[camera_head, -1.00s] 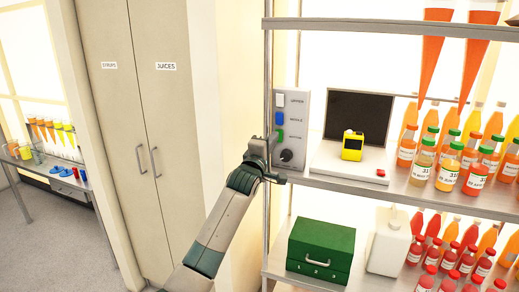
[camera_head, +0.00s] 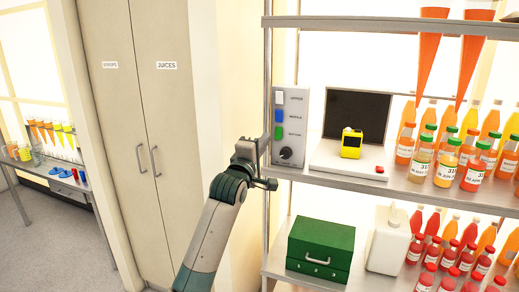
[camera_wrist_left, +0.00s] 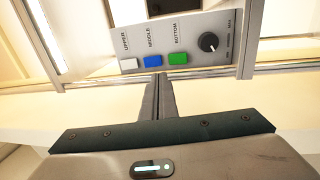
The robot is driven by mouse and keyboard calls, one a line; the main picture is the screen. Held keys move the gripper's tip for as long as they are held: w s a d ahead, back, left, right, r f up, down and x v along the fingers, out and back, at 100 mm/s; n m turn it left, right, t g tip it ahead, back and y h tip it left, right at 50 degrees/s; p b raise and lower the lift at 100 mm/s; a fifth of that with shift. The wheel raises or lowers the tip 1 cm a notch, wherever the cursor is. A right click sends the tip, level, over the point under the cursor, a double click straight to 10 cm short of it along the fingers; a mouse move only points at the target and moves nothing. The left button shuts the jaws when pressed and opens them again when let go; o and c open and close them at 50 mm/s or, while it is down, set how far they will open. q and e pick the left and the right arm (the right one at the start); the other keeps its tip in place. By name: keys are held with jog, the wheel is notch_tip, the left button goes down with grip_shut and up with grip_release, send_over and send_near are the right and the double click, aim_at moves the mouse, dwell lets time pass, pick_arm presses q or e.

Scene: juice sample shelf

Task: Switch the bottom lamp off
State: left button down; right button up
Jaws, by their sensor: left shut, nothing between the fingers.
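The grey switch panel (camera_head: 303,101) stands at the left end of the middle shelf. It carries a white UPPER switch (camera_head: 280,98), a blue MIDDLE switch (camera_head: 279,116), a green BOTTOM switch (camera_head: 278,133) and a black knob (camera_head: 286,153). The green BOTTOM switch also shows in the left wrist view (camera_wrist_left: 178,58), uncovered. My left gripper (camera_head: 267,142) is just left of the panel's lower part, apart from it. In the left wrist view its fingers (camera_wrist_left: 160,78) are shut and empty, pointing between the blue and green switches. Which way each switch is set is too small to tell.
A shelf post (camera_head: 267,80) stands close to my left gripper. Right of the panel are a laptop-like device (camera_head: 345,160) with a yellow gadget (camera_head: 351,145), and several bottles. A green box (camera_head: 320,248) and white jug (camera_head: 388,240) stand below. The front left is free.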

pick_arm(q)
jog(key=v, duration=0.1)
jog(key=r+b+v, duration=0.1)
jog(key=v, duration=0.1)
jog(key=shift+s+a+f, duration=0.1)
jog(key=shift+s+a, duration=0.05)
jog(key=shift+s, duration=0.2)
jog(key=shift+f, duration=0.1)
